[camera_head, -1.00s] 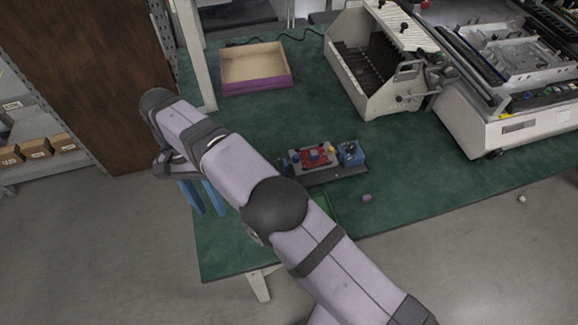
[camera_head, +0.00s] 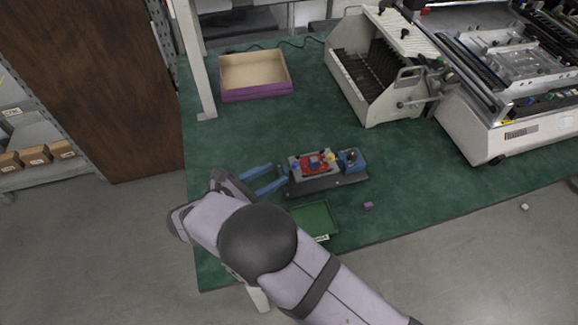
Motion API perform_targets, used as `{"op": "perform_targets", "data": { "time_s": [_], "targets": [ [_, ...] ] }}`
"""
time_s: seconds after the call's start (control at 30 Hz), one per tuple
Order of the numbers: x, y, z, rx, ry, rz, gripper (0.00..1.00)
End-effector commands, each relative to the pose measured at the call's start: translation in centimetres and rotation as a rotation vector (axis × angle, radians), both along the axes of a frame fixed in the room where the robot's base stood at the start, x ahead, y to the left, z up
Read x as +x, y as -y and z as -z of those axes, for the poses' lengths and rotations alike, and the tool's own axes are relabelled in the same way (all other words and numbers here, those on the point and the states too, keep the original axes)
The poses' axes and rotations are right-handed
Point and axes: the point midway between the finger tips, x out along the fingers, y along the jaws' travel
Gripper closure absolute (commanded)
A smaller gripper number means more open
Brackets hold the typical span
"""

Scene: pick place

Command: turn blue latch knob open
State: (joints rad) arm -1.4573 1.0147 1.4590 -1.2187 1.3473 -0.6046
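A small fixture (camera_head: 325,183) on a dark base stands on the green table. It carries a red plate (camera_head: 306,170) with a small blue piece (camera_head: 315,161) on it, and a small blue knob-like part (camera_head: 295,164) at its left end. A blue block (camera_head: 352,167) with a dark round top sits at its right end. Which blue part is the latch knob is too small to tell. My gripper (camera_head: 280,173) has two blue fingers, spread apart and pointing at the fixture's left end. Nothing shows between them; contact with the fixture cannot be told.
A green tray (camera_head: 314,219) lies in front of the fixture, partly behind my arm. A small purple cube (camera_head: 368,206) is near the table's front edge. A purple-sided box (camera_head: 256,93) and a white machine (camera_head: 375,75) stand behind. The table between them is clear.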

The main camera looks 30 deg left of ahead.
Motion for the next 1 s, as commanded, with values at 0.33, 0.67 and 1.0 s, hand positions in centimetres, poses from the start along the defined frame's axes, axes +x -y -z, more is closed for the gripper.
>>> {"op": "perform_targets", "data": {
  "time_s": [0.33,0.67,1.0],
  "targets": [
    [0.2,0.1,0.1,-0.069,-0.018,-0.026,0.68],
    [3.3,1.0,1.2,-0.070,-0.018,-0.022,0.68],
    [6.2,1.7,2.6,-0.067,-0.019,-0.023,0.68]
  ]
}}
